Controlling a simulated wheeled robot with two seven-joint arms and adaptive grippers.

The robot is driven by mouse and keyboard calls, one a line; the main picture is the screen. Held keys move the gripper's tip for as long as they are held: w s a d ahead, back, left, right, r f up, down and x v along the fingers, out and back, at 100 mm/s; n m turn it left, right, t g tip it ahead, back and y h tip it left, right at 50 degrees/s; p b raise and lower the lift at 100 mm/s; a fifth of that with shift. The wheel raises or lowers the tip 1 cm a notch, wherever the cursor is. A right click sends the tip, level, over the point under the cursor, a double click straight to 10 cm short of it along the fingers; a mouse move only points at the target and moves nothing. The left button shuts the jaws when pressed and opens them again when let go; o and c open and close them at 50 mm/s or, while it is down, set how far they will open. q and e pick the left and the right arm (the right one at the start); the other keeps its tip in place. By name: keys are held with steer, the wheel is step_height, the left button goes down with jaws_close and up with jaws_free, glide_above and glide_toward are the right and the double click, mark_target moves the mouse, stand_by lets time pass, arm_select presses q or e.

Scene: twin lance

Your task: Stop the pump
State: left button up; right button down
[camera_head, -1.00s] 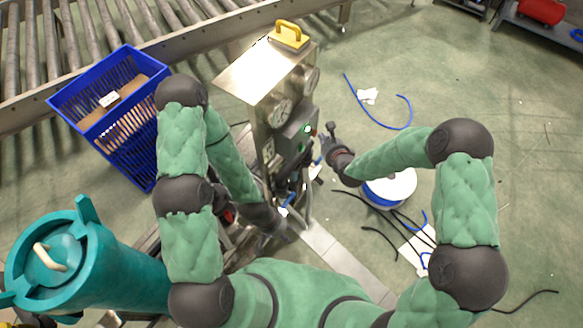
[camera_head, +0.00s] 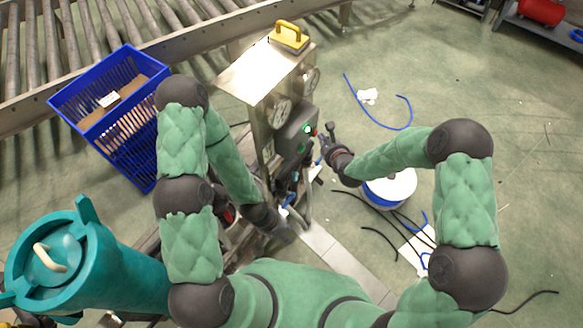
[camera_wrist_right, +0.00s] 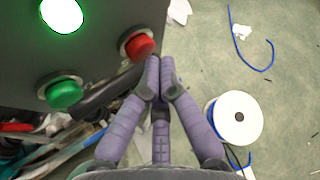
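A dark control box (camera_head: 295,135) on the side of a steel cabinet (camera_head: 262,75) carries a lit lamp, a red button and a green button. In the right wrist view the lamp (camera_wrist_right: 62,14) glows white-green, the red button (camera_wrist_right: 140,46) is at the box's corner, and the green button (camera_wrist_right: 65,94) is at lower left. My right gripper (camera_wrist_right: 160,68) has its fingers together and empty, tips just below and right of the red button; I cannot tell if they touch it. My left gripper (camera_head: 284,229) is low beside the cabinet's base, its fingers unclear.
A blue crate (camera_head: 122,88) stands left of the cabinet, before a roller conveyor (camera_head: 100,25). A spool (camera_head: 392,190) and loose hoses lie on the floor at right. A teal container (camera_head: 85,262) is at lower left.

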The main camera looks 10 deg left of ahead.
steer(key=shift+a, duration=0.15)
stand_by(0.3)
steer(key=shift+w+a, duration=0.15)
steer(key=shift+a, duration=0.1)
steer(key=shift+d, duration=0.1)
steer(key=shift+d+b, duration=0.3)
stand_by(0.4)
steer(key=s+d, duration=0.2)
steer(key=d, duration=0.3)
steer(key=shift+s+d, duration=0.25)
steer(key=shift+s, duration=0.1)
stand_by(0.5)
